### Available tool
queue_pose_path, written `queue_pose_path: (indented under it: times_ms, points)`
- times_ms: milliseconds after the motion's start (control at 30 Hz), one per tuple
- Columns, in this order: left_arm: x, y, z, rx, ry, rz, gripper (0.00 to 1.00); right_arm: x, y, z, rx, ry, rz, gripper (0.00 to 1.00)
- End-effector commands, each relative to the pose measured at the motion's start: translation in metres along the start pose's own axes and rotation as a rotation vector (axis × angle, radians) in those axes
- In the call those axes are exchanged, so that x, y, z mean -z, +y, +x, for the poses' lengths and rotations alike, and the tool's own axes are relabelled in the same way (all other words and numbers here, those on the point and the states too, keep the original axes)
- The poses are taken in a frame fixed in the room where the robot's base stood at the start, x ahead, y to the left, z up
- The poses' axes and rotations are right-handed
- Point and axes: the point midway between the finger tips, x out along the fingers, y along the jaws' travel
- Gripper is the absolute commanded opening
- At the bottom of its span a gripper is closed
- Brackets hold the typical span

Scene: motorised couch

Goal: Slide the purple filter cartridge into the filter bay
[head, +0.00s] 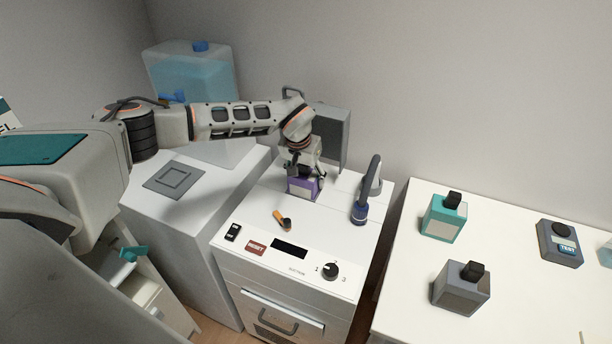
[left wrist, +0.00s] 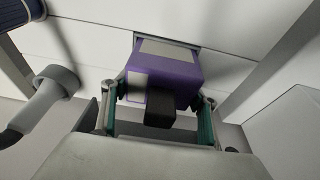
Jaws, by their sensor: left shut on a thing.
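The purple filter cartridge (head: 304,188) stands upright at the top of the white unit in the head view, with a pale label on its front. In the left wrist view the cartridge (left wrist: 170,72) shows its black handle (left wrist: 160,107) towards me. My left gripper (head: 301,170) is shut on it, with a finger on each side of the handle end. The cartridge's far end meets a dark-edged opening (left wrist: 195,46) in the white surface, seemingly the filter bay. How deep it sits is hidden. My right gripper is not in view.
A dark blue hose handle (head: 361,205) stands right of the cartridge. An orange-and-black lever (head: 284,222) lies in front. A grey box (head: 331,138) stands behind.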

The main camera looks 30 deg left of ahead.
Motion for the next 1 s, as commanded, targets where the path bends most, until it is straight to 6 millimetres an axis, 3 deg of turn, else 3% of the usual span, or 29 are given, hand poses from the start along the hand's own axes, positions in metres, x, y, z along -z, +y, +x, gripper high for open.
queue_pose_path:
  times_ms: [767,800,833,867,1000]
  points:
    - [-0.004,0.000,0.015,0.000,0.000,0.000,0.27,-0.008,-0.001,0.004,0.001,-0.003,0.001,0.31]
    - [-0.004,0.000,0.015,0.000,0.000,0.000,0.64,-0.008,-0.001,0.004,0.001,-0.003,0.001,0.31]
    - [-0.004,0.000,0.015,0.000,0.000,0.000,0.71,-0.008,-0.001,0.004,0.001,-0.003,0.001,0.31]
    - [-0.004,0.000,0.015,0.000,0.000,0.000,0.78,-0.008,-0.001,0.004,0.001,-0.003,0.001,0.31]
    - [-0.004,0.000,0.015,0.000,0.000,0.000,0.78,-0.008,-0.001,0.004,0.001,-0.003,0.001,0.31]
